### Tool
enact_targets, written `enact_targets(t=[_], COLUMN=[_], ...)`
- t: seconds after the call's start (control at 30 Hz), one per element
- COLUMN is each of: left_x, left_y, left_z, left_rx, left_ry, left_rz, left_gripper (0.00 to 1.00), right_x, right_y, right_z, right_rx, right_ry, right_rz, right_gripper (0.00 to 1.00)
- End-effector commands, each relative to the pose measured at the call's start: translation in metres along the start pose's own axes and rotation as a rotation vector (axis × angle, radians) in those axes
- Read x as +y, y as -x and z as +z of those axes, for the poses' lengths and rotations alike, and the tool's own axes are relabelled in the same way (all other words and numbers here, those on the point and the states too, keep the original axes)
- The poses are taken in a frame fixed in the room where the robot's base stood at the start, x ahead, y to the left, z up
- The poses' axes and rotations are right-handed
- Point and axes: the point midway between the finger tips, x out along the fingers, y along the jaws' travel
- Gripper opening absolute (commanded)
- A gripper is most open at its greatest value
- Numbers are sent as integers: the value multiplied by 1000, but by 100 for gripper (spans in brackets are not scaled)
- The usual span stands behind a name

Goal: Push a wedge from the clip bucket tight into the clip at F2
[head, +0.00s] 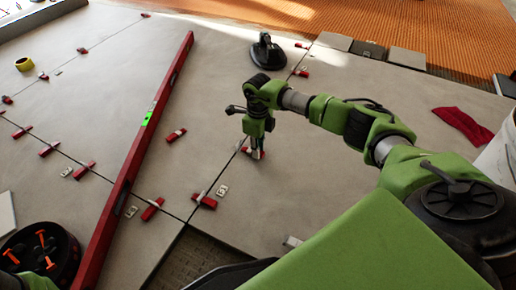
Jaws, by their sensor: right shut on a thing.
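My right gripper (256,146) points down at a joint between the large grey tiles and is shut on a red wedge (253,154), low at the floor. The wedge lies at the joint, where a clip would stand; the gripper hides most of that spot, so how deep the wedge sits cannot be told. No F2 label is readable. The dark clip bucket (75,262) stands at the lower left with orange-handled things in it. A small green part, likely of my left arm, shows at the bottom left corner; its gripper fingers are not visible.
A long red level (128,175) lies across the tiles on the left. Several red wedges (204,201) and pale clips (222,191) lie along the joints. A black suction cup (267,52) stands behind my gripper. A red cloth (462,126) lies right; yellow tape (24,64) far left.

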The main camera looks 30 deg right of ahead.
Motion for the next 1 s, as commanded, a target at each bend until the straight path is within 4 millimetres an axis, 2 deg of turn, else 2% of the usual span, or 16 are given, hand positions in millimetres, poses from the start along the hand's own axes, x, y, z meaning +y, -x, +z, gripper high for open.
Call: enact_targets(t=[0.47,1.0], left_x=[-1,1], left_y=[-2,8], left_z=[2,-2], left_rx=[-2,-3], left_ry=[-1,-1], left_rz=[0,0], left_gripper=[32,32], right_x=[0,0], right_y=[-3,-4], right_z=[1,16], right_rx=[-1,-1], right_ry=[0,0], right_rz=[0,0], right_gripper=[5,5])
